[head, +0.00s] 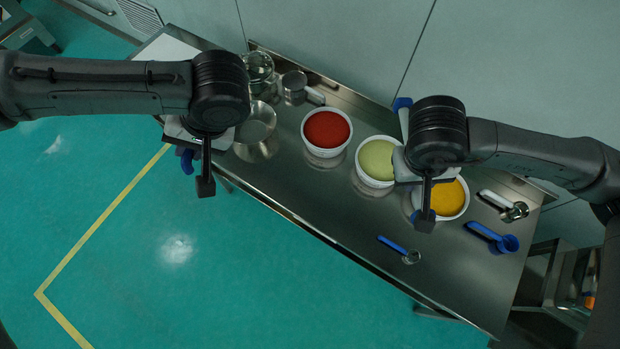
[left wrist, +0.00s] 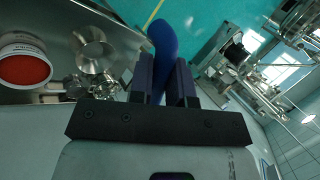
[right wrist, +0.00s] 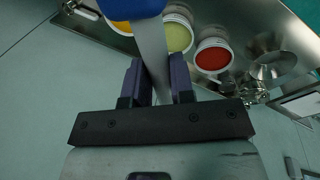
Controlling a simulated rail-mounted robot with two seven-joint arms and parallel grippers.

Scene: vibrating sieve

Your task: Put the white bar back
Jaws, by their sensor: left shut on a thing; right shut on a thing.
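My right gripper (right wrist: 158,80) is shut on a white bar (right wrist: 151,45), which runs between its fingers. A blue end piece (right wrist: 131,7) shows at the bar's far end. In the head view the bar (head: 404,121) and its blue end stick out behind my right wrist, above the table's right half. My left gripper (left wrist: 163,78) is shut on a blue piece (left wrist: 161,40). In the head view this blue piece (head: 187,162) shows below my left wrist, at the table's left end. My wrists hide most of both grippers in the head view.
On the steel table (head: 320,205) stand tubs of red (head: 326,129), green (head: 377,160) and yellow (head: 447,198) powder, a metal funnel (head: 257,124) and a glass jar (head: 259,66). Blue (head: 495,238) and white-handled (head: 505,205) scoops lie right. Metal machinery (left wrist: 285,35) shows in the left wrist view.

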